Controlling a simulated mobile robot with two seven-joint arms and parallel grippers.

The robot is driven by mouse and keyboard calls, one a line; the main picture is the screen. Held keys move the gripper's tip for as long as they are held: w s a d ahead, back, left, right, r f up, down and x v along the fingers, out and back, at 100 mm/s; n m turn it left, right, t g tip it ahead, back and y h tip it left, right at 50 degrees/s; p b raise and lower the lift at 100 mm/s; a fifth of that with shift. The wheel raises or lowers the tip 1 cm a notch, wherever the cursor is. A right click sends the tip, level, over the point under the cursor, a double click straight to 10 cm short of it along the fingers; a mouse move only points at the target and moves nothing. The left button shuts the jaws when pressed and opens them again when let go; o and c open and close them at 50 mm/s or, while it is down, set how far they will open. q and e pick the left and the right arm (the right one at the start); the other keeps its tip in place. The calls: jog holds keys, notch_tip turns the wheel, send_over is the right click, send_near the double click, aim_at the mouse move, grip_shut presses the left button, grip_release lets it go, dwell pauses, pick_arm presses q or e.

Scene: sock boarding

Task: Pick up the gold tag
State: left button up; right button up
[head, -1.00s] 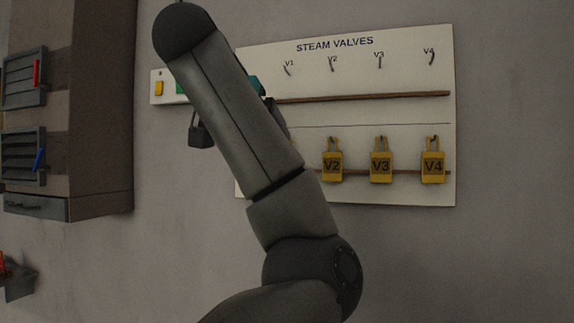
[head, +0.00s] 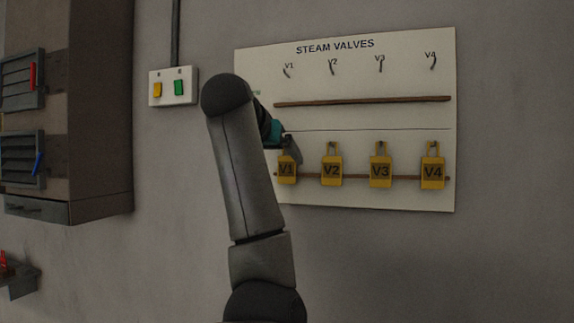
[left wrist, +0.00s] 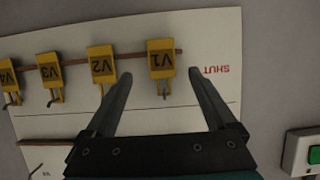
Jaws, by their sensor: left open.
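Several gold tags hang in a row on the lower part of a white board. They are marked V1 (head: 287,170), V2 (head: 331,171), V3 (head: 380,171) and V4 (head: 432,173). My left gripper (head: 289,150) is at the V1 tag, partly hidden behind my arm in the head view. In the left wrist view the jaws (left wrist: 158,76) are open and empty. The V1 tag (left wrist: 162,60) shows upside down between the fingertips, nearer the right one; contact cannot be told. The V2 tag (left wrist: 102,65) is left of the left finger. My right gripper is not in view.
The STEAM VALVES board (head: 350,118) has several empty hooks along its top and a brown rail (head: 362,99) below them. A switch plate (head: 173,100) with yellow and green buttons is left of it. A brown cabinet (head: 101,110) stands further left.

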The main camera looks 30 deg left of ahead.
aim_at(286, 163)
pick_arm(q)
jog(key=w, duration=0.1)
jog(key=w+p, duration=0.1)
jog(key=w+a+p, duration=0.1)
jog(key=w, duration=0.1)
jog(key=shift+a+f, duration=0.1)
jog(key=shift+f, duration=0.25)
jog(key=shift+w+a+f, duration=0.1)
jog(key=shift+w+f, duration=0.2)
jog(key=shift+w, duration=0.15)
jog(key=c, duration=1.4)
jog(key=shift+s, duration=0.1)
jog(key=shift+s+r, duration=0.25)
jog(key=shift+r, duration=0.15)
jog(key=r+b+v, duration=0.1)
jog(key=b+v, duration=0.4)
jog(key=v, duration=1)
jog(key=shift+w, duration=0.2)
